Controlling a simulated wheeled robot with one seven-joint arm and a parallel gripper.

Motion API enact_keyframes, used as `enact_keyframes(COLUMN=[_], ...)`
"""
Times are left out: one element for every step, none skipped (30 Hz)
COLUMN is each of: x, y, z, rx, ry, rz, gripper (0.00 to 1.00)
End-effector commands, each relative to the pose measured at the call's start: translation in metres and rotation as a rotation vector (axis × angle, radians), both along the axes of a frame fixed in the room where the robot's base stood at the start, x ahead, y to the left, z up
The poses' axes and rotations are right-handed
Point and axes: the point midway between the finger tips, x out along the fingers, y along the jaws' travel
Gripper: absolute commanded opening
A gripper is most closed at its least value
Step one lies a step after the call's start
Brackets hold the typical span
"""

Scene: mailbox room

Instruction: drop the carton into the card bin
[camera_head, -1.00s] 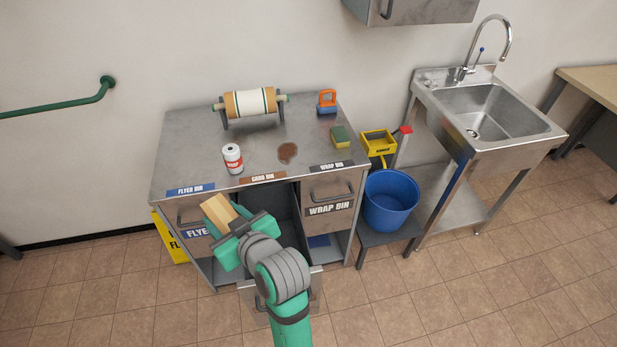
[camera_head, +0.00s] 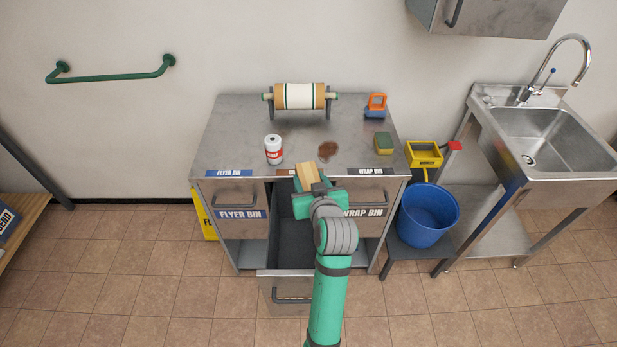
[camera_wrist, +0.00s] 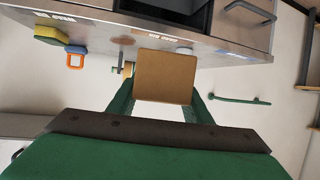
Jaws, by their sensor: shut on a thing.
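The carton (camera_head: 308,176) is a small tan box held in my gripper (camera_head: 312,187). It also fills the middle of the wrist view (camera_wrist: 164,76), between my green fingers. My gripper is shut on it. In the head view the carton is near the counter's front edge and covers most of the middle label. The card bin (camera_head: 288,235) is the middle drawer, pulled far out, with a dark inside. My gripper and forearm hide its right part. The carton appears above the back part of the drawer; its exact height is hard to tell.
The flyer bin (camera_head: 239,214) on the left and wrap bin (camera_head: 370,212) on the right look closed. The steel counter (camera_head: 230,130) bears a white can (camera_head: 273,150), a roll (camera_head: 300,96), a sponge (camera_head: 383,143) and a brown stain (camera_head: 328,150). A blue bucket (camera_head: 428,214) stands at right.

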Motion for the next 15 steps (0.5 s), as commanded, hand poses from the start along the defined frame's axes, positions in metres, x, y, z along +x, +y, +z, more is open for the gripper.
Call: enact_keyframes(x=[0.010, 0.013, 0.017, 0.020, 0.021, 0.022, 0.022, 0.022, 0.022, 0.022, 0.022, 0.022, 0.022, 0.022, 0.022], y=[0.006, 0.008, 0.010, 0.011, 0.012, 0.012, 0.012, 0.012, 0.012, 0.012, 0.012, 0.011, 0.011, 0.011, 0.011], z=[-0.005, -0.008, -0.011, -0.013, -0.015, -0.017, -0.019, -0.021, -0.024, -0.027, -0.030, -0.035, -0.039, -0.042, -0.046], rx=[-0.002, -0.003, -0.005, -0.006, -0.008, -0.008, -0.008, -0.008, -0.008, -0.007, -0.007, -0.007, -0.007, -0.008, -0.008], ry=[0.001, 0.001, 0.000, 0.000, 0.000, 0.000, 0.000, 0.000, 0.000, 0.001, 0.002, 0.002, 0.002, 0.002, 0.001], rz=[0.003, 0.003, 0.003, 0.004, 0.003, 0.003, 0.002, 0.002, 0.002, 0.002, 0.002, 0.002, 0.002, 0.001, 0.001], gripper=[0.23, 0.23, 0.23, 0.23, 0.23, 0.23, 0.23, 0.23, 0.23, 0.23, 0.23, 0.23, 0.23, 0.23, 0.23])
